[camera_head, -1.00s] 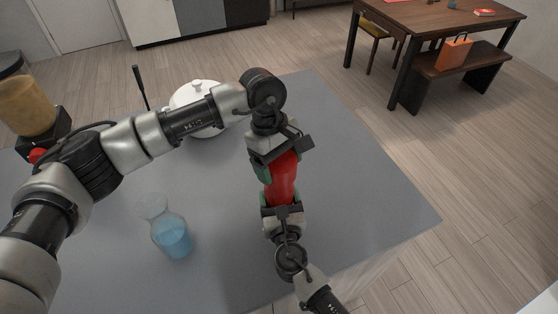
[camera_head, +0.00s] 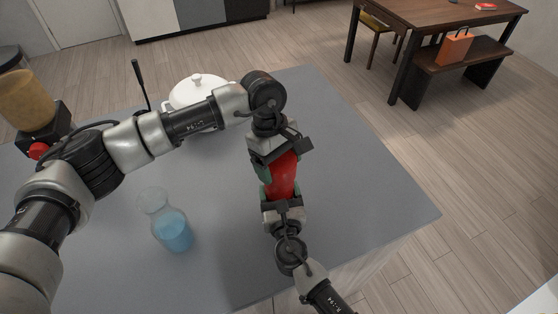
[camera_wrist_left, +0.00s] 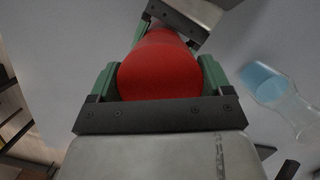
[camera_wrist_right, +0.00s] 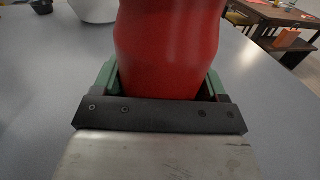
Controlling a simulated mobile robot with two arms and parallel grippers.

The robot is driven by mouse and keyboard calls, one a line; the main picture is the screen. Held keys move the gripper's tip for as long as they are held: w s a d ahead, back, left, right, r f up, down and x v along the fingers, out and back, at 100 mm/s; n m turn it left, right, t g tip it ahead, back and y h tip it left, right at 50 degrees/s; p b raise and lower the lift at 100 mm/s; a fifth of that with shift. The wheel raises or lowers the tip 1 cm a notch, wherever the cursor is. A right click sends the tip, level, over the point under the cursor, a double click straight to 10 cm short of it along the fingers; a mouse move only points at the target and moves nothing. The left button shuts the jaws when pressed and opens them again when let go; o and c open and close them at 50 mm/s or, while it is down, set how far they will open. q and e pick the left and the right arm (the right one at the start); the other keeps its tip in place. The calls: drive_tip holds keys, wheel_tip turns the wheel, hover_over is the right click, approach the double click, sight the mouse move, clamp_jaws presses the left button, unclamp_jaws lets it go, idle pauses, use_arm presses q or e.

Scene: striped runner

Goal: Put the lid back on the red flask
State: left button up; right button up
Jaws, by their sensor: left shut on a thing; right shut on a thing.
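The red flask (camera_head: 283,180) is held above the grey counter between my two grippers. My right gripper (camera_head: 281,196) is shut on its body from the near side, and the red body fills the right wrist view (camera_wrist_right: 170,45). My left gripper (camera_head: 277,163) is shut at the far, upper end. In the left wrist view a round red top, the lid (camera_wrist_left: 158,75), sits between the green fingers, in line with the red body behind it. The lid and body look touching or nearly so; the seam is hidden.
A glass carafe with blue liquid (camera_head: 172,232) stands on the counter (camera_head: 215,265), left of the flask. A white lidded pot (camera_head: 190,92) is behind my left arm. A blender-like appliance (camera_head: 30,105) is at far left. The counter's right side is clear.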

use_arm(q)
drive_tip(key=shift+f, duration=0.55)
use_arm(e)
drive_tip(key=c, duration=0.4)
use_arm(q)
drive_tip(key=m+y, duration=0.1)
drive_tip(key=m, duration=0.3)
use_arm(e)
drive_tip(key=shift+c, duration=0.2)
use_arm(q)
drive_tip(key=m+y, duration=0.1)
drive_tip(key=m, duration=0.3)
drive_tip(key=shift+g, duration=0.3)
drive_tip(key=m+y, duration=0.1)
drive_tip(key=m, duration=0.5)
drive_tip(key=shift+m+y, duration=0.3)
drive_tip(key=shift+y, duration=0.1)
drive_tip(key=m+t+y, duration=0.1)
drive_tip(key=m, duration=0.4)
drive_tip(key=o, duration=0.8)
